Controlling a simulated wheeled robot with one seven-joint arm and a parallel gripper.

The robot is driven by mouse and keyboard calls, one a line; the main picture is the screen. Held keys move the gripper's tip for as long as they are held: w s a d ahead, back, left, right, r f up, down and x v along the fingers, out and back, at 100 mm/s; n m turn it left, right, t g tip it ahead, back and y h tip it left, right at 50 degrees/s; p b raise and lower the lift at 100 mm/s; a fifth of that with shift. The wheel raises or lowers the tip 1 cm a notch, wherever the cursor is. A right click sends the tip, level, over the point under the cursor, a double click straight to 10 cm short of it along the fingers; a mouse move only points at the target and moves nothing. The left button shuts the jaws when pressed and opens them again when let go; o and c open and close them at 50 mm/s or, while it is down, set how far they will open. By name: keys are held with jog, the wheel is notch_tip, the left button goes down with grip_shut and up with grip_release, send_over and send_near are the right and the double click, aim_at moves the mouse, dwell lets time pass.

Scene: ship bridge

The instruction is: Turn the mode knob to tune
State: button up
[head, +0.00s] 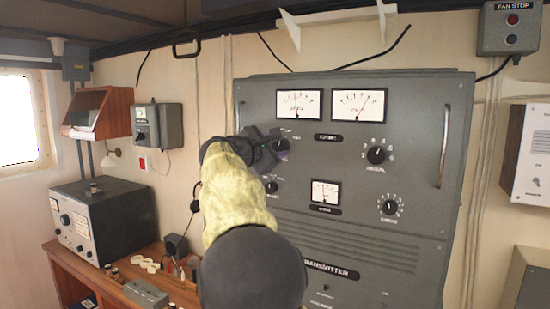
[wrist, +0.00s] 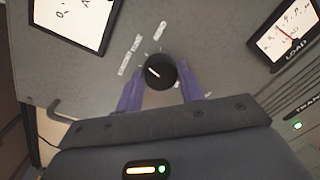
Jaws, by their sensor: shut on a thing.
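The mode knob (wrist: 158,72) is a small round black knob with a white pointer line, on the grey transmitter panel (head: 420,130). In the wrist view it sits between the two purple fingers of my gripper (wrist: 158,84), which is shut on it. The pointer slants across the knob's face. Small white labels (wrist: 136,43) lie around its upper left side, too blurred to read. In the head view my gripper (head: 268,150) is at the panel's upper left, below the left meter (head: 299,103). My arm hides part of the panel there.
Other black knobs (head: 376,154) are on the panel's right, and a smaller one (head: 271,187) is just below my gripper. A metal handle (head: 443,147) stands out at the right. A wooden desk (head: 150,288) with a grey radio (head: 100,222) is at the left.

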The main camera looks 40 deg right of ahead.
jog(key=shift+m+b, duration=0.35)
jog(key=shift+m, duration=0.25)
jog(key=o, duration=1)
jog(key=shift+a, duration=0.1)
jog(key=b+v, duration=0.6)
jog(key=v, duration=1.1)
jog(key=shift+s+b, duration=0.15)
jog(key=shift+b, duration=0.25)
jog(key=shift+a, duration=0.1)
